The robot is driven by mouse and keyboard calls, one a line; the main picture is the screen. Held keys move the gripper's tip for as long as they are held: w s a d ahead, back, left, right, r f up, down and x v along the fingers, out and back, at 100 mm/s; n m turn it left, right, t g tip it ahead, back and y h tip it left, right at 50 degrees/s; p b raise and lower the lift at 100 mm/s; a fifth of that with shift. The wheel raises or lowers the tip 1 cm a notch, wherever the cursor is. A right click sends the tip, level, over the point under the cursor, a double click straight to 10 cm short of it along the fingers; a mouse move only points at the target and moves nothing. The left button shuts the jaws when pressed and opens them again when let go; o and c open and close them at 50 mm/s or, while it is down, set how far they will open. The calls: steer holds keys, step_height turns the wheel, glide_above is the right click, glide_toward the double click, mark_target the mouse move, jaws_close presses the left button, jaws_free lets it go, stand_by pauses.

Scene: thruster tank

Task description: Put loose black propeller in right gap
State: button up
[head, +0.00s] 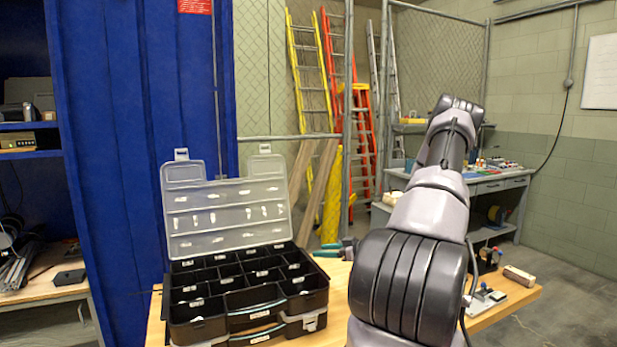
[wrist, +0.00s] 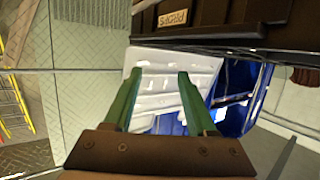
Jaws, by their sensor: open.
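My gripper (wrist: 155,75) is open in the wrist view, with two green fingers apart and nothing between them. In the head view its green fingers (head: 327,249) show just right of the black organizer case, partly behind my arm. I cannot make out a loose black propeller or a right gap in either view. A small grey-white fixture with dark parts (head: 485,301) lies on the wooden table right of my arm; its details are too small to tell. My arm hides the middle of the table.
The organizer case (head: 255,311) stands open on the wooden table (head: 338,300), its clear lid (head: 226,215) raised. Its dark side (wrist: 215,25) is close to the fingers in the wrist view. A beige block (head: 519,276) and a black-and-red item (head: 489,258) are at right.

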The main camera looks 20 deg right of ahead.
step_height(320, 180, up, 24)
steer(key=s+m+g+h, duration=0.3)
steer(key=m+g+h, duration=0.15)
steer(key=h, duration=0.55)
steer(key=s+a+r+m+y, duration=0.1)
steer(key=s+a+r+m, duration=0.1)
steer(key=s+a+r, duration=0.2)
steer(key=s+a+r+m+y, duration=0.2)
steer(key=s+a+r, duration=0.2)
steer(key=s+a, duration=0.4)
steer(key=s+a+r+m+g+y, duration=0.1)
steer(key=s+a+r, duration=0.4)
steer(key=s, duration=0.7)
steer(key=shift+a+m, duration=0.65)
steer(key=shift+a, duration=0.15)
